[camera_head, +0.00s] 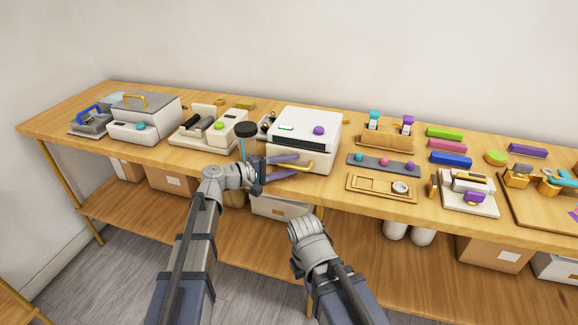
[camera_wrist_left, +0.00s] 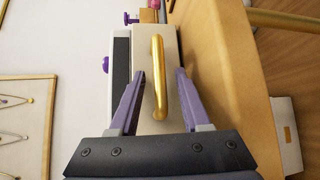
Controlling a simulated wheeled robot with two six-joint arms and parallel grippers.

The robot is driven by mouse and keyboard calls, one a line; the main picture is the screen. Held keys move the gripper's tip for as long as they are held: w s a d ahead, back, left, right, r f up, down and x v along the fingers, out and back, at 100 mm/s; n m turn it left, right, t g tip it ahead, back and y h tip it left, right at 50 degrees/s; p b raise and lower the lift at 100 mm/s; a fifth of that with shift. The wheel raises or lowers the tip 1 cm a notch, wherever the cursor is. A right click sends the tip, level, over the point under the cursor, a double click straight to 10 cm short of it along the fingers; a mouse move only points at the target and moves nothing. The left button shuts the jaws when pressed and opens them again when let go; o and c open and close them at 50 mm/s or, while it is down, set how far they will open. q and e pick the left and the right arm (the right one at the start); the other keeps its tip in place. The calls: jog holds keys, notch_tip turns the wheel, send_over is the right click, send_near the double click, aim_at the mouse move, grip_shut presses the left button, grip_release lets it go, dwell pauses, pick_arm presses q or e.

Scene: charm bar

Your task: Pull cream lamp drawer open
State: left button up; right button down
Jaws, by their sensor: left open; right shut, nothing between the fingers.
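The cream lamp drawer unit (camera_head: 303,155) is a cream box with a white top, standing near the front edge of the table. A gold bar handle (camera_head: 308,167) sticks out from its front. In the left wrist view the gold handle (camera_wrist_left: 158,75) stands out from the cream drawer front (camera_wrist_left: 172,45). My left gripper (camera_head: 297,164) is open at the handle. In the left wrist view its purple fingers (camera_wrist_left: 160,75) lie on either side of the handle, with gaps. The drawer front looks flush with the box. My right wrist shows below the table edge; its fingers are hidden.
A grey-lidded box (camera_head: 145,117) and a cream device with a green knob (camera_head: 213,128) stand to the left. A grey strip with coloured knobs (camera_head: 383,163) and a wooden tray (camera_head: 368,184) lie to the right. A lower shelf holds boxes (camera_head: 495,252).

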pick_arm(q)
grip_shut()
dwell(1.4)
